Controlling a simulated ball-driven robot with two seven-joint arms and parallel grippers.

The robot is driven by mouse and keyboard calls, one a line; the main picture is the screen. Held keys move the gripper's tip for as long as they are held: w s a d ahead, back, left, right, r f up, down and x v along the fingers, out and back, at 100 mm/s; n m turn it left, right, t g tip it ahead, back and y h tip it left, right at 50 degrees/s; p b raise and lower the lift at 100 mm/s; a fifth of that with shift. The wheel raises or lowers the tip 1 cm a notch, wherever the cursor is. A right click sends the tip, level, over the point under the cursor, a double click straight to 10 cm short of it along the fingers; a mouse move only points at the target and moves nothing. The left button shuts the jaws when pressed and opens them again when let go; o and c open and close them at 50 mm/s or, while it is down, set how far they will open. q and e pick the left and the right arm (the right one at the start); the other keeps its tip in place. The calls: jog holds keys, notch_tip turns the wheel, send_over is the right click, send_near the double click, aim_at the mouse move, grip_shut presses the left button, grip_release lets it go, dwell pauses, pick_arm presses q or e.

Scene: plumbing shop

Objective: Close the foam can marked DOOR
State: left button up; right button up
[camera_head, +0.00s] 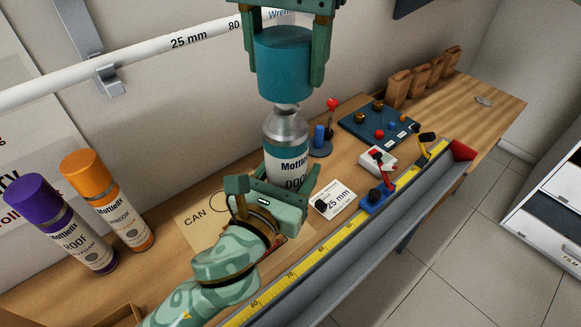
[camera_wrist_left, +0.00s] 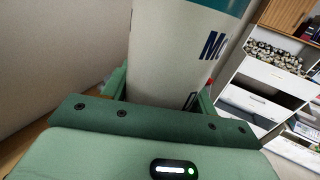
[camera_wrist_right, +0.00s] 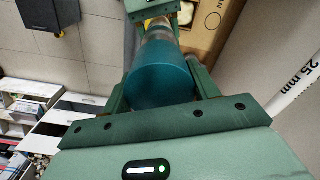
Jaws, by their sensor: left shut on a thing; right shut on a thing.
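The foam can marked DOOR (camera_head: 287,158) stands upright over the workbench, white and teal with a bare silver conical top. My left gripper (camera_head: 275,185) is shut around its lower body; the can body also fills the left wrist view (camera_wrist_left: 178,60). My right gripper (camera_head: 285,88) comes down from above, shut on the teal cap (camera_head: 285,62), which also shows in the right wrist view (camera_wrist_right: 162,75). The cap is upright above the can's top, roughly in line with it. A small part of the nozzle shows below the cap's rim. The can's base is hidden by my left gripper.
Purple (camera_head: 65,225) and orange (camera_head: 107,200) capped cans stand at the left. A CAN card (camera_head: 195,222) lies under my left arm.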

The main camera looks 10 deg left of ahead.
aim_at(286, 97)
jog(key=shift+f, duration=1.3)
jog(key=shift+f, duration=0.85)
jog(key=shift+f, duration=0.65)
jog(key=o, duration=1.1)
notch_tip(286, 97, up, 12)
